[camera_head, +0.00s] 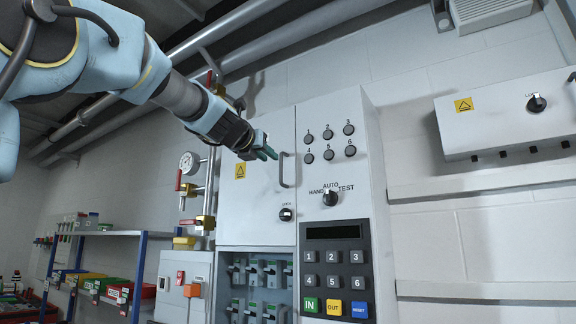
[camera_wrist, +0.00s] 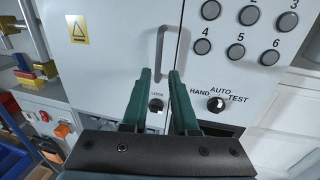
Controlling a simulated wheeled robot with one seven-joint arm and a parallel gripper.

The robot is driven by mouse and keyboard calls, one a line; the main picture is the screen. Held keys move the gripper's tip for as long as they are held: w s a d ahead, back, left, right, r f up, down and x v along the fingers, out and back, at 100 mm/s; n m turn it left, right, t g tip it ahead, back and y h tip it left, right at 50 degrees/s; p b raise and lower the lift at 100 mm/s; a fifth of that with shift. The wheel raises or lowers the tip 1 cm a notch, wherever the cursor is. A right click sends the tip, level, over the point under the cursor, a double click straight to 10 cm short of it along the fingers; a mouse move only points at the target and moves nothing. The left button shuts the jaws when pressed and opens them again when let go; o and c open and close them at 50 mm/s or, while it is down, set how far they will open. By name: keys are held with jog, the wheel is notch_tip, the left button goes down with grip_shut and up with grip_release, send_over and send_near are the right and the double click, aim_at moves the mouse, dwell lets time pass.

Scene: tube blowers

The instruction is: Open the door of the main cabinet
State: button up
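The main cabinet (camera_head: 338,108) is a tall white box on the wall. Its door (camera_head: 245,195) is the left panel, with a yellow warning label, and it looks shut. A grey vertical bar handle (camera_head: 287,170) sits near the door's right edge, with a black lock knob (camera_head: 286,214) below it. My gripper (camera_head: 270,153) has green fingers and is just left of the handle's upper part in the head view. In the wrist view my gripper (camera_wrist: 160,76) is open and empty, and the handle (camera_wrist: 161,45) shows ahead, in line with the gap. Contact cannot be told.
Right of the door are round numbered buttons (camera_head: 328,142), a HAND/AUTO/TEST knob (camera_head: 330,199) and a keypad (camera_head: 337,270). Pipes with red valves and a gauge (camera_head: 189,162) stand left of the cabinet. A smaller white box (camera_head: 505,115) hangs at the right.

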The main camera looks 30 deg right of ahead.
aim_at(281, 166)
jog(key=p+x, duration=0.5)
jog(key=x, duration=0.5)
jog(key=shift+w+d, duration=0.1)
jog(key=shift+w, duration=0.1)
jog(key=shift+f, duration=0.1)
grip_shut()
dwell(1.0)
